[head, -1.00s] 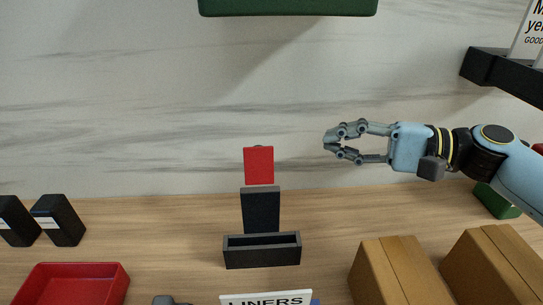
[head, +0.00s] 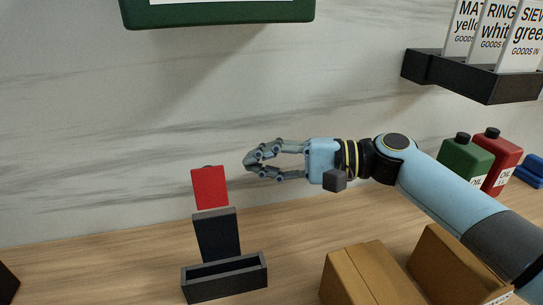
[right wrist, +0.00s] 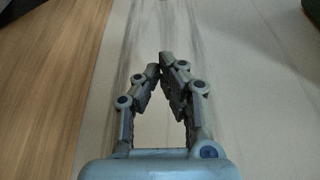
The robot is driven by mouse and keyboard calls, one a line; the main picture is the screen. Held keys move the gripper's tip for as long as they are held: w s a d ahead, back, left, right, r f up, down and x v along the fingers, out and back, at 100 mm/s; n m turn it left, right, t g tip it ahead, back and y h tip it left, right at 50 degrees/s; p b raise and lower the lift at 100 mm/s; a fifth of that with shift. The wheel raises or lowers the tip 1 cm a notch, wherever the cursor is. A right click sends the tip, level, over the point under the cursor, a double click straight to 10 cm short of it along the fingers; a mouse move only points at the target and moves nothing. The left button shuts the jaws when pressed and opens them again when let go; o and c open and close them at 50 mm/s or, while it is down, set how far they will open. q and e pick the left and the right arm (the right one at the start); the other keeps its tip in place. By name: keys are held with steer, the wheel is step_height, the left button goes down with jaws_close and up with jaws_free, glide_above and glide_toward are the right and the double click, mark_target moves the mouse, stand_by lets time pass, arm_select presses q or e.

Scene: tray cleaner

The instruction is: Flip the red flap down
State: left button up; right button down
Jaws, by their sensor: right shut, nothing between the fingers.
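The red flap (head: 210,188) stands raised at the top of a dark upright plate (head: 217,235), which rises behind a black open box (head: 224,280) on the wooden table in the head view. My right gripper (head: 249,162) is shut and empty. It is in the air to the right of the flap and a little higher in the picture, apart from it. In the right wrist view its fingertips (right wrist: 162,66) come together, with only the wall and table beyond; the flap is not in that view. My left gripper is not in view.
Two brown cardboard boxes (head: 362,275) stand front right. Green (head: 466,157) and red (head: 503,160) oil cans stand behind my right arm. A black shelf with signs (head: 470,77) and a green-framed board (head: 215,12) hang on the wall.

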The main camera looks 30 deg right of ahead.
mark_target(210, 184)
steer(key=x, duration=0.3)
steer(key=p+x, duration=0.1)
steer(key=x, duration=0.2)
steer(key=shift+r, duration=0.25)
steer(key=s+p, duration=0.1)
steer(key=s, duration=0.1)
steer(key=s+p, duration=0.1)
steer(key=s, duration=0.1)
steer(key=shift+a+r+p, duration=0.35)
steer(key=shift+a, duration=0.05)
